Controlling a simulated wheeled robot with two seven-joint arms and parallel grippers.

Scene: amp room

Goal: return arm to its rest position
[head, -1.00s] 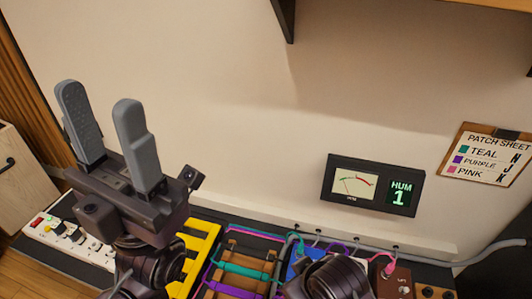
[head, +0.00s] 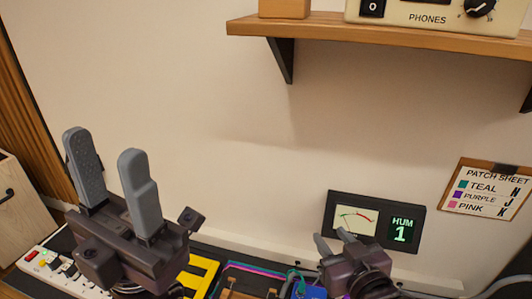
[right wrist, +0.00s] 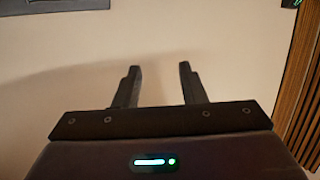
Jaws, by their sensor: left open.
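My left gripper (head: 106,145) is raised on the left of the head view, fingers pointing up, open and empty. My right gripper (head: 335,238) is lower and to the right, fingers pointing up in front of the wall, close to the left edge of the hum meter in the picture. The right wrist view shows my right gripper (right wrist: 159,70) with its two fingers apart, nothing between them, and plain wall beyond. Most of both arms is out of view.
A wooden shelf (head: 400,36) with a phones unit (head: 425,14) juts out above. The hum meter (head: 375,218) reads 1. A patch sheet (head: 487,190) hangs at right. A power strip (head: 62,272) and a yellow frame (head: 203,272) lie below. The wall between is clear.

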